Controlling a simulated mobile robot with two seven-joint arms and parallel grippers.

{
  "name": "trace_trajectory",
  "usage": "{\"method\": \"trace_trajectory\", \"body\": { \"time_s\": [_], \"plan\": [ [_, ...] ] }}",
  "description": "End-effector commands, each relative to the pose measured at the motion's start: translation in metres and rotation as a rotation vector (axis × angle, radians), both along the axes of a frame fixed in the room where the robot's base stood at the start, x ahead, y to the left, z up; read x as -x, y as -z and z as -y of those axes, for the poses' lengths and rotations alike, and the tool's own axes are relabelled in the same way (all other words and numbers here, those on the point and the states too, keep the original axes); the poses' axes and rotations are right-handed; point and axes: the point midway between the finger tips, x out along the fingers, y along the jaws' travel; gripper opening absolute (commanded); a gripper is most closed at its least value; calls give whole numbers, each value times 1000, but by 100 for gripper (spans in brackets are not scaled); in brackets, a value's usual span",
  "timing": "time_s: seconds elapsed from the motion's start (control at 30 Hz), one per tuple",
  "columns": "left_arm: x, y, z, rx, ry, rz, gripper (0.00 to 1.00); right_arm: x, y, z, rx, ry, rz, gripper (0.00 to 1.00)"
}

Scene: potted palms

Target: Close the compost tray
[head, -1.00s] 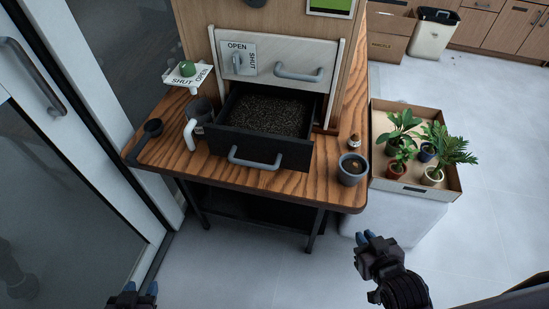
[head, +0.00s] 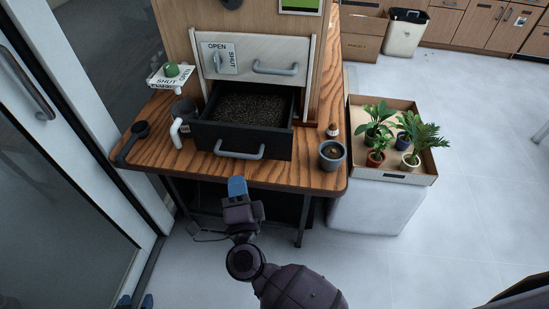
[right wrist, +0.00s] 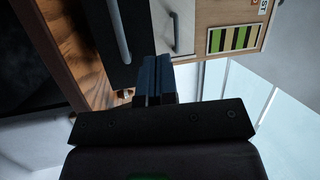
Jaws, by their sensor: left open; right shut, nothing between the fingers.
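The compost tray (head: 238,138) is a black drawer full of dark compost, pulled out from the cabinet on the wooden table. Its grey bar handle (head: 239,151) is on its front; the handle also shows in the right wrist view (right wrist: 113,32). My right gripper (head: 237,187) is shut and empty, just in front of and below the handle, apart from it in the head view. It also shows in the right wrist view (right wrist: 153,80). My left gripper (head: 135,301) is open at the bottom left edge, far from the tray, mostly cut off.
A white-handled jug (head: 181,127) and black scoop (head: 133,138) stand left. A grey pot (head: 332,154) stands right. A box of potted plants (head: 396,174) is beside the table (head: 300,179).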

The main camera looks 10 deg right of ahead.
Motion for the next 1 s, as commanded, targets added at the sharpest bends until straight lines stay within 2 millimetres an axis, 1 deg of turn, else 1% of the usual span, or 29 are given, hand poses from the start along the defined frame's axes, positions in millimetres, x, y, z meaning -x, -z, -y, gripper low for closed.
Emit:
{"method": "trace_trajectory", "body": {
  "time_s": [0.03, 0.1, 0.2, 0.3, 0.47, 0.57, 0.67, 1.0],
  "plan": [
    [0, 0, 0, 0, 0, 0, 43, 3, 13, 6, -45, 53, -48, 0],
    [0, 0, 0, 0, 0, 0, 43, 5, 27, 19, -96, 132, -104, 0],
    [0, 0, 0, 0, 0, 0, 43, 7, 39, 34, -145, 227, -155, 0],
    [-1, 0, 0, 0, 0, 2, 43, 10, 43, 44, -165, 286, -174, 0],
    [-3, -1, 1, 1, 1, 6, 43, 6, 43, 50, -165, 314, -171, 0],
    [-3, -1, 1, 1, 1, 7, 43, -4, 43, 53, -163, 313, -169, 0],
    [-3, -1, 1, 1, 1, 6, 43, -19, 42, 58, -163, 312, -168, 0],
    [-2, 3, 1, 2, 1, 1, 43, -75, 43, 76, -161, 311, -169, 0]
  ]
}}
